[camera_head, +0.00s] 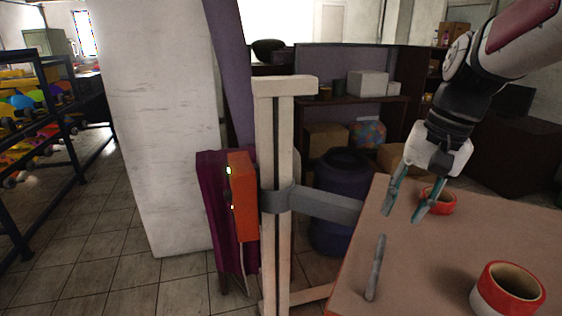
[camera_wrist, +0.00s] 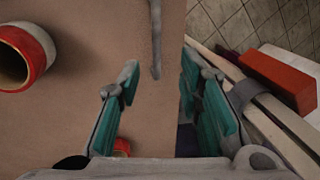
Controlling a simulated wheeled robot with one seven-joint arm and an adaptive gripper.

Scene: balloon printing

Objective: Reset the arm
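My arm reaches in from the upper right in the head view. My gripper (camera_head: 409,217) has teal finger pads and hangs over the left part of the brown table (camera_head: 462,262). Its two fingers are spread apart with nothing between them. In the wrist view my gripper (camera_wrist: 158,82) also shows open and empty, with the table top and its edge below.
A grey rod-like tool (camera_head: 375,268) lies near the table's left edge. A red-and-white tape roll (camera_head: 508,290) sits at the front right; a smaller red roll (camera_head: 439,201) is behind the gripper. A wooden post (camera_head: 284,200) with an orange box (camera_head: 242,197) stands left.

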